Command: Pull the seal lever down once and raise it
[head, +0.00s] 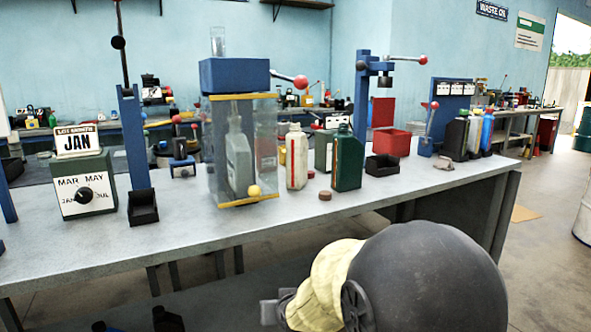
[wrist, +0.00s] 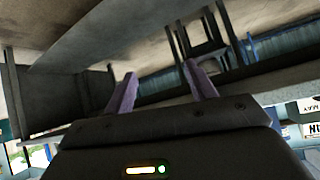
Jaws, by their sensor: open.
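A blue press stand (head: 362,100) on the bench carries a lever (head: 405,58) with a red ball end, pointing right and raised slightly. Another red-ball lever (head: 287,77) sticks out from the blue-topped clear cabinet (head: 234,76). A small blue stand on the right has an upright red-ball lever (head: 430,116). No label shows which is the seal lever. My gripper (head: 272,308) is low in front of the bench, apart from all levers. In the wrist view my gripper (wrist: 162,85) has its fingers spread with nothing between them.
The bench (head: 270,226) holds a cream bottle (head: 297,160), a dark green can (head: 348,163), a red bin (head: 391,143) and a black tray (head: 382,165). A month dial box (head: 84,193) stands left. The bench's front strip is mostly clear.

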